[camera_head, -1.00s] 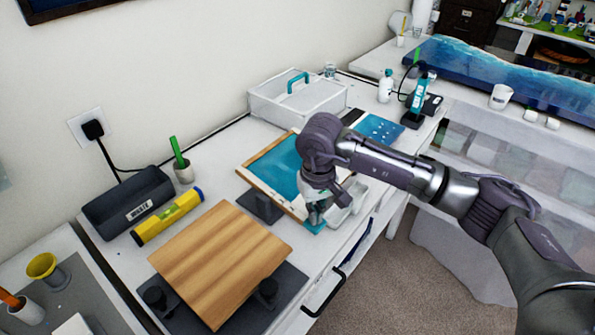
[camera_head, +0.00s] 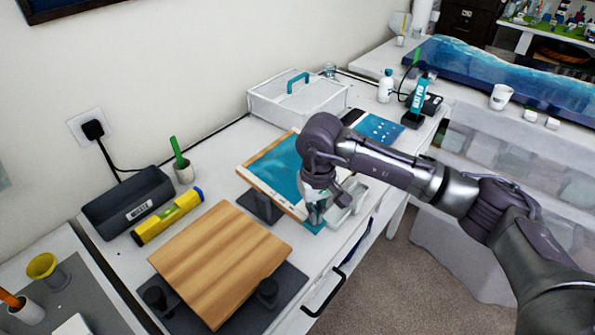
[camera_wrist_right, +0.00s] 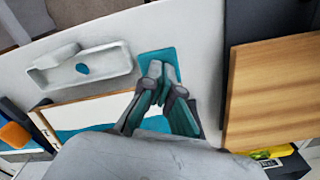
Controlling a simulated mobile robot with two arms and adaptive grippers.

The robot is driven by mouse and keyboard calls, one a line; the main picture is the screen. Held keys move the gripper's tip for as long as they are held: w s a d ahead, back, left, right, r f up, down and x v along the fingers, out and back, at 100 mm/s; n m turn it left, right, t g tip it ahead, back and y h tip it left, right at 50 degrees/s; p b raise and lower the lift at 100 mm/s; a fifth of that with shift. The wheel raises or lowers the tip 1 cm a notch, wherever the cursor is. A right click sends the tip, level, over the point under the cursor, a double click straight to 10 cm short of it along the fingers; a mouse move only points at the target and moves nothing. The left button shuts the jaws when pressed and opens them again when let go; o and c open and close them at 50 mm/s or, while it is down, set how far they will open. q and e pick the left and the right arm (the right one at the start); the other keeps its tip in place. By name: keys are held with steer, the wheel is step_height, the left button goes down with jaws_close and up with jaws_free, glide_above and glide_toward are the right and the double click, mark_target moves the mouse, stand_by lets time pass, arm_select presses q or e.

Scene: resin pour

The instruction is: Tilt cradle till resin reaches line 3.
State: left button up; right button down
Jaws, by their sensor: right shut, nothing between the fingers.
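The cradle (camera_head: 262,180) is a wood-framed shallow tray on a dark stand, tilted, with blue resin (camera_head: 280,165) over most of its bed. A pale strip runs along its near side; line marks are too small to read. My right gripper (camera_head: 316,213) is at the cradle's near right corner, and my arm hides part of the tray. In the right wrist view, the gripper (camera_wrist_right: 166,82) has its fingertips together and empty, beside the cradle's wooden edge (camera_wrist_right: 95,98) and above a blue patch (camera_wrist_right: 164,58). Contact with the cradle cannot be told. My left gripper is not in view.
A wooden board (camera_head: 220,260) on a dark base stands at the near left. A yellow level (camera_head: 167,215) and dark box (camera_head: 128,208) lie behind it. A white caddy (camera_head: 297,97) stands behind the cradle. A white dish (camera_head: 347,205) is right of the gripper.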

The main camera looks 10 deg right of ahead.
stand_by(0.5)
steer(key=shift+r+p, duration=0.7)
steer(key=shift+r, duration=2.3)
